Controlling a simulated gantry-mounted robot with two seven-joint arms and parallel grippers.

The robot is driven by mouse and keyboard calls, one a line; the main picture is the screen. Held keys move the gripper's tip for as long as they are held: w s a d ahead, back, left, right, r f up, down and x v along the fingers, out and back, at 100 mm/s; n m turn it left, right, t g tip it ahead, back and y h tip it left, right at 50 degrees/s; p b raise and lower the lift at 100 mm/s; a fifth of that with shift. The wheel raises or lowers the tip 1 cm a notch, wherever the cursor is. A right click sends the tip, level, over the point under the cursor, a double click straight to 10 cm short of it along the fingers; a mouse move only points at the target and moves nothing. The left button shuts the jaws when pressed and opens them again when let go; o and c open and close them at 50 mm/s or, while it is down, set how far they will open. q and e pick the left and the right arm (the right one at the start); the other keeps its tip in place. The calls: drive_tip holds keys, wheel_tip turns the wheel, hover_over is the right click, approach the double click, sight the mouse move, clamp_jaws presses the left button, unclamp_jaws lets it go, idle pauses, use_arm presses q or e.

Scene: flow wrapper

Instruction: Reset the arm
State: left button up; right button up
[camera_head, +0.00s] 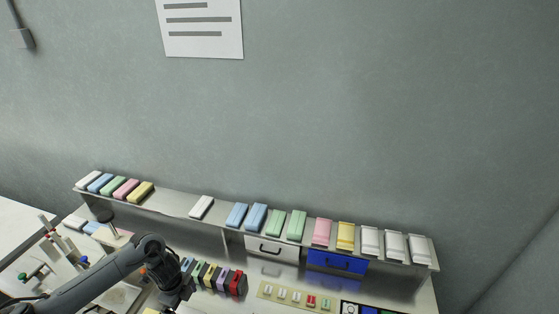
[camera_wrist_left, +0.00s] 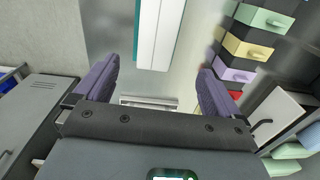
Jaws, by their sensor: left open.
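My left arm (camera_head: 95,277) comes in from the lower left in the head view and bends down at a dark elbow. Its gripper is at the lower edge near the dark wrist, and its fingers are not clear there. In the left wrist view, my left gripper (camera_wrist_left: 157,88) is open, with two purple fingers wide apart and nothing between them. A white block with teal edges (camera_wrist_left: 160,32) lies beyond the fingertips, apart from them. My right arm and gripper are not in view.
A long shelf (camera_head: 180,205) carries several coloured packs. Under it are a white drawer (camera_head: 272,249) and a blue drawer (camera_head: 337,263). A row of small coloured items (camera_head: 215,277) stands right beside my wrist. A switch panel (camera_head: 295,297) lies farther right.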

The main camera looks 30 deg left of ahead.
use_arm(q)
drive_tip(key=w+d+f+t+h, duration=0.1)
drive_tip(key=d+f+t, duration=0.1)
drive_tip(key=d, duration=0.8)
drive_tip(key=d+f+t, duration=0.2)
drive_tip(key=d, duration=0.7)
drive_tip(key=s+d+r+n+t, duration=0.15)
drive_tip(key=d+r+n, duration=0.25)
drive_tip(key=d, duration=0.5)
drive_tip(key=s+a+r+n+g, duration=0.1)
drive_tip(key=s+r+n, duration=0.35)
drive_tip(key=s, duration=0.25)
drive_tip(key=s+a+r+n+g, duration=0.2)
drive_tip(key=s+r+n, duration=0.1)
drive_tip(key=s+n, duration=0.4)
wheel_tip(320, 180, up, 13)
drive_tip(key=m+p, duration=0.1)
drive_tip(key=p, duration=1.3)
drive_tip(key=shift+d+t+y, duration=0.15)
drive_tip(key=shift+t+y, duration=0.2)
drive_tip(key=shift+y, duration=0.05)
drive_tip(key=shift+m, duration=0.25)
